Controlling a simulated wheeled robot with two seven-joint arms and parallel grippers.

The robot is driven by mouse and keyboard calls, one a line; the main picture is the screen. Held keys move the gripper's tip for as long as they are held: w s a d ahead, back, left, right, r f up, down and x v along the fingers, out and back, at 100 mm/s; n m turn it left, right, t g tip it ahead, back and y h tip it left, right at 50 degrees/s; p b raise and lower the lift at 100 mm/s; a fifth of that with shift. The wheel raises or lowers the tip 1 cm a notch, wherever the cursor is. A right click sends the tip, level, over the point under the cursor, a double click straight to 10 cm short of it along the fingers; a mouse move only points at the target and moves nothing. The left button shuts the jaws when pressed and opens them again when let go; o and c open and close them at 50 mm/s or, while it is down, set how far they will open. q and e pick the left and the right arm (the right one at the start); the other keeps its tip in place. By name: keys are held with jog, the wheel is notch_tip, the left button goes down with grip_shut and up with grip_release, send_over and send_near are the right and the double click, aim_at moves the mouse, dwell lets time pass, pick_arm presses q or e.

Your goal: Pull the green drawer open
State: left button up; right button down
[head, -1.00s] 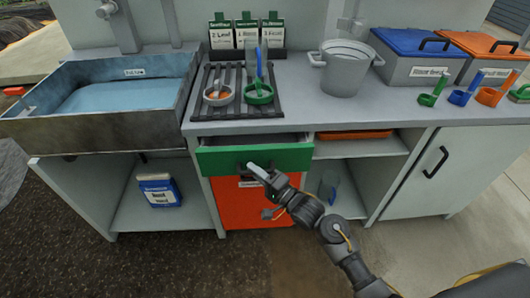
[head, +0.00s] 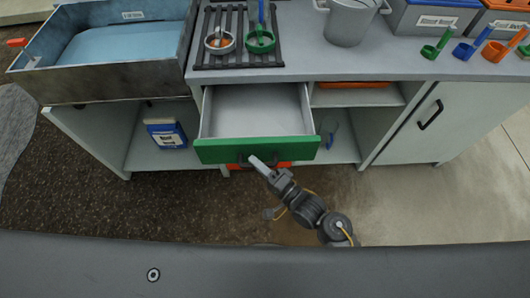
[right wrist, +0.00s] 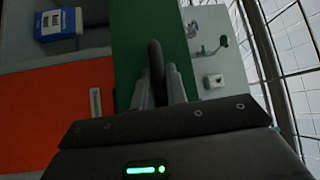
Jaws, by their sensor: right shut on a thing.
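The green drawer (head: 255,150) stands well out from the cabinet below the counter, and its pale interior looks empty. Its green front also shows in the right wrist view (right wrist: 133,45). My right gripper (head: 256,162) is at the middle of the drawer front. In the right wrist view its two fingers (right wrist: 158,88) are closed around the dark handle (right wrist: 155,60). My left gripper is not in view.
Above the drawer, a rack (head: 237,52) on the counter holds two small cups. A grey basin (head: 110,55) is at left, a pot (head: 350,22) at right. A blue-and-white container (head: 166,134) stands on the lower left shelf. The orange panel (right wrist: 55,115) is below the drawer.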

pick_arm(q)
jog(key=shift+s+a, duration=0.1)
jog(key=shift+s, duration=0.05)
pick_arm(e)
jog(key=shift+s, duration=0.2)
jog(key=c, duration=1.4)
grip_release()
